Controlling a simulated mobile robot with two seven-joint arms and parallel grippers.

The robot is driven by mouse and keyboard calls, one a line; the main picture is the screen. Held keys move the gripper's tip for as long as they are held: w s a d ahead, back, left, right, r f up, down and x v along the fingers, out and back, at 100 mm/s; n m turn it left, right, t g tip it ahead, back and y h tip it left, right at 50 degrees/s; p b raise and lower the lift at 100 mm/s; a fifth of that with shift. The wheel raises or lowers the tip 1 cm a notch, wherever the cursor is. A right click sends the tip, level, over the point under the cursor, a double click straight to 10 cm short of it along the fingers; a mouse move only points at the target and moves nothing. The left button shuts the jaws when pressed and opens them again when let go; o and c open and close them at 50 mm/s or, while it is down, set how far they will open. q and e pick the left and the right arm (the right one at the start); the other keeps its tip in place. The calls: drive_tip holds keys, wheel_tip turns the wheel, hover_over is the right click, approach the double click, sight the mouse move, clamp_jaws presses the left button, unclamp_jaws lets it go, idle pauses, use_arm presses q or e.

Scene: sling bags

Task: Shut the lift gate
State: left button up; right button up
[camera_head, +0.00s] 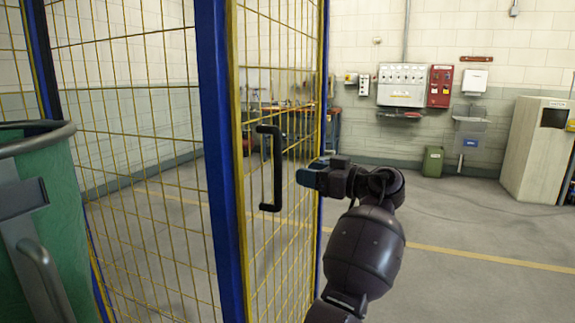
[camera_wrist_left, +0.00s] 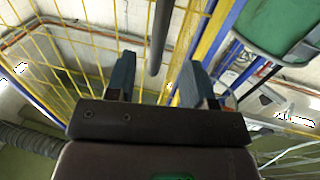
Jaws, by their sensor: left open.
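The lift gate (camera_head: 237,140) is a yellow-framed wire mesh panel, seen at a steep angle beside a thick blue post (camera_head: 216,150). A black upright bar handle (camera_head: 277,170) is on it. My left gripper (camera_head: 304,178) is just right of the handle in the head view, its blue fingertips pointing toward it. In the left wrist view the gripper (camera_wrist_left: 160,68) is open, with a dark bar, apparently the handle (camera_wrist_left: 162,35), showing beyond and between the two fingers. I cannot tell whether they touch. My right gripper is not in view.
A green container (camera_head: 75,210) with a grey rim and handle fills the left edge. Yellow mesh fencing stands behind it. Grey and red wall boxes (camera_head: 440,86), a green bin (camera_head: 432,161) and a pale cabinet (camera_head: 535,150) are at the back. The right floor is clear.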

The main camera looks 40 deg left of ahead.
sight(281, 167)
use_arm(q)
drive_tip(key=a, duration=1.1)
drive_tip(key=shift+s+p, duration=0.25)
drive_tip(key=shift+p, duration=0.05)
drive_tip(key=shift+c, duration=0.2)
clamp_jaws()
